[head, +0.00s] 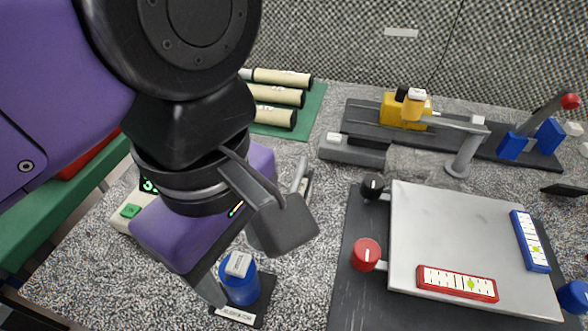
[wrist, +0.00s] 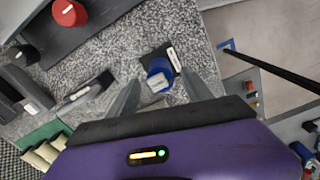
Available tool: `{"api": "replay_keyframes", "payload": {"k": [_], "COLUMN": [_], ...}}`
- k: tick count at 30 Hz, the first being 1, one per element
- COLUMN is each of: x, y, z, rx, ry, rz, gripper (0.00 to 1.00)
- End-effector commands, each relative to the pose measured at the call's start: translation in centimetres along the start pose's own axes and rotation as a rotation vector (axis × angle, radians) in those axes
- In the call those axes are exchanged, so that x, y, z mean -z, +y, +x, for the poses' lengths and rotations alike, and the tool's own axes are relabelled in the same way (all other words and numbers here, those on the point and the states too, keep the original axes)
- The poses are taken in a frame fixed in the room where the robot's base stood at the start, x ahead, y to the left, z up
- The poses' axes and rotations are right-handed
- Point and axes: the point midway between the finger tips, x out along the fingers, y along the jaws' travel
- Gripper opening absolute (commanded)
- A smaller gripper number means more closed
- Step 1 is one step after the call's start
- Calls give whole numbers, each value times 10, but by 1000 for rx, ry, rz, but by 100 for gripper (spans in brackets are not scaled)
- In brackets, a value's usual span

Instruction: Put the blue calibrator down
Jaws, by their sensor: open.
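The blue calibrator (head: 239,288), a short blue cylinder with a grey block on top, stands on a small black pad (head: 262,296) with a white label. In the wrist view the calibrator (wrist: 160,72) shows between the two fingers, with the black pad (wrist: 155,54) beyond it. My gripper (head: 248,268) is open, with one finger on each side of the calibrator and the floor-like grey surface showing beside it. In the wrist view my gripper (wrist: 160,82) shows gaps beside the blue body. The left finger and my wrist hide part of the calibrator's surroundings in the head view.
A grey plate (head: 450,230) with red and blue spirit levels and red, black and blue knobs lies to the right. Behind stand a grey block (head: 352,152), a yellow device (head: 400,110) and cream rolls on a green mat (head: 312,104). A device with a green display is behind my wrist.

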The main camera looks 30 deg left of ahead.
Motion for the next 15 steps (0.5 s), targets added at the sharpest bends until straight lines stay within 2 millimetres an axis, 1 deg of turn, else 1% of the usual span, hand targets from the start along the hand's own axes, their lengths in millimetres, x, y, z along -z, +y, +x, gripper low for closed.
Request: {"api": "replay_keyframes", "payload": {"k": [1,6,9,15], "x": [0,0,0,0], "y": [1,0,0,0], "z": [-14,-45,-59,-71], "rx": [-2,-1,-1,-1], "ry": [2,2,1,-1], "rz": [0,-1,-2,0], "gripper": [58,58,58,58]}}
